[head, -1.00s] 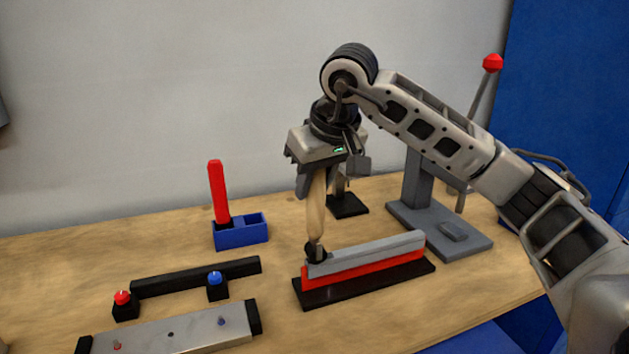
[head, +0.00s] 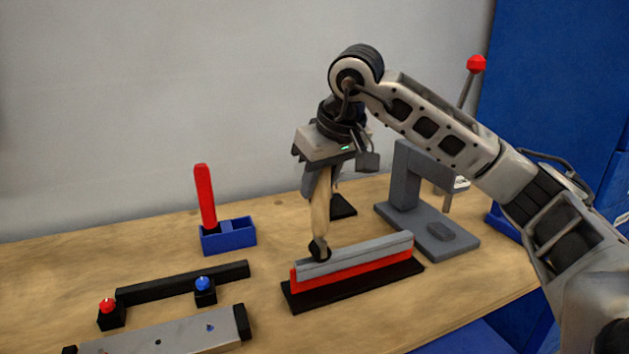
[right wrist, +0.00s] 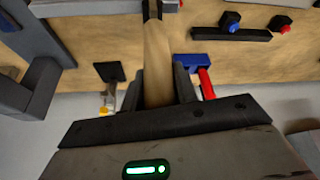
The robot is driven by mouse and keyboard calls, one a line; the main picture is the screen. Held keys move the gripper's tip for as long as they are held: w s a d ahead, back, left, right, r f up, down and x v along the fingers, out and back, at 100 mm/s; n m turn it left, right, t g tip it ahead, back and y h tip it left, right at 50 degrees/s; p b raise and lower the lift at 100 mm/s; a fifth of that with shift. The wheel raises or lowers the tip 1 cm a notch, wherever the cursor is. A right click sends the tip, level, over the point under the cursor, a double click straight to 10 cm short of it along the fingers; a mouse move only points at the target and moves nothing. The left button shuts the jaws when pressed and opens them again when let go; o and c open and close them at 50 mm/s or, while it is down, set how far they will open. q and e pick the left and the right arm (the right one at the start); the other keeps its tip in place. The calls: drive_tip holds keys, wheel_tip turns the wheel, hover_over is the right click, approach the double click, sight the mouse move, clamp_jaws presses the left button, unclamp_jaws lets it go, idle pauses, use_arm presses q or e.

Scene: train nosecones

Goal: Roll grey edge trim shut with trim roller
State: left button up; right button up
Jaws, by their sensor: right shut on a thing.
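The grey edge trim (head: 360,252) runs along the top of a red strip (head: 355,274) on a black base (head: 350,290) at the table's middle. My right gripper (head: 319,185) is shut on the wooden handle of the trim roller (head: 320,215). The handle points down and the dark roller head is at the trim, near its left end; whether it presses on it I cannot tell. In the right wrist view the handle (right wrist: 157,65) lies between the fingers, and part of the trim (right wrist: 90,8) shows at the top edge. My left gripper is not in view.
A grey press (head: 408,195) with a red-knobbed lever stands right of the trim. A blue box (head: 229,236) holding a red-handled tool (head: 204,195) stands at the back left. A black bar (head: 185,283) with red and blue buttons and a metal plate (head: 160,335) lie front left.

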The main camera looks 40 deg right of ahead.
drive_tip(key=shift+s+d+f, duration=0.1)
drive_tip(key=shift+s+d, duration=0.1)
drive_tip(key=shift+d, duration=0.45)
drive_tip(key=shift+s+d, duration=0.15)
drive_tip(key=shift+d, duration=0.55)
drive_tip(key=shift+s+d, duration=0.15)
drive_tip(key=shift+d, duration=0.5)
drive_tip(key=shift+s+d, duration=0.15)
drive_tip(key=shift+d, duration=0.5)
drive_tip(key=shift+b, duration=0.3)
drive_tip(key=shift+s+d, duration=0.2)
drive_tip(key=shift+d, duration=0.5)
drive_tip(key=shift+s+d, duration=0.15)
drive_tip(key=shift+d, duration=0.6)
drive_tip(key=shift+s+d, duration=0.15)
drive_tip(key=shift+d, duration=0.5)
drive_tip(key=shift+s+d, duration=0.15)
drive_tip(key=shift+d, duration=0.55)
